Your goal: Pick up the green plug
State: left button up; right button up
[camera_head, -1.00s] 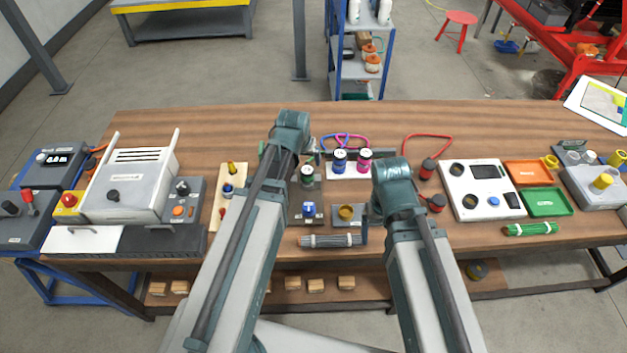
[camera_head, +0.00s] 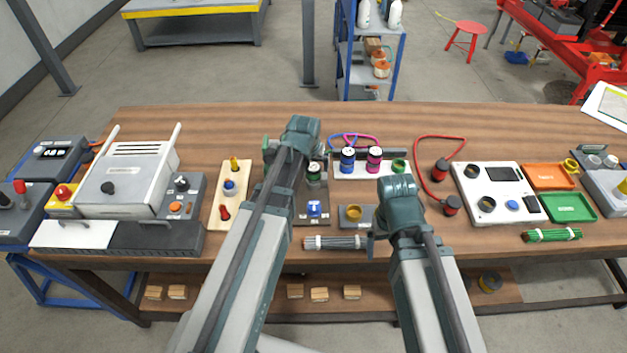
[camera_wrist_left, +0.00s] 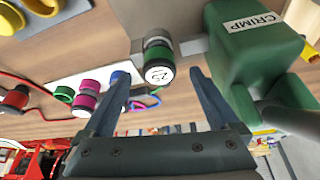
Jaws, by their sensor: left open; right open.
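The green plug (camera_head: 314,172) is a short upright cylinder with a green band, on a dark plate near the middle of the bench. In the left wrist view the plug (camera_wrist_left: 158,62) shows a white round face marked 25. My left gripper (camera_wrist_left: 158,92) is open, with its two fingers on either side of the line to the plug; nothing is between them. The plug appears just past the fingertips. In the head view the left wrist hides most of that gripper. My right gripper (camera_head: 374,238) is open and empty, mostly hidden by its wrist, near the grey cable bundle.
A green crimp tool (camera_wrist_left: 245,55) stands close beside the plug. A white board (camera_head: 345,171) holds a blue plug (camera_head: 347,159), a pink plug (camera_head: 374,158) and a green ring (camera_head: 399,166). The grey bundle (camera_head: 334,243) lies in front. The bench's back strip is clear.

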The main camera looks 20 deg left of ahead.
aim_at(313, 167)
pick_arm(q)
jog(key=b+x, duration=0.4)
jog(key=x, duration=0.1)
jog(key=shift+w, duration=0.3)
jog(key=shift+r, duration=0.1)
jog(key=shift+c, duration=0.5)
grip_shut()
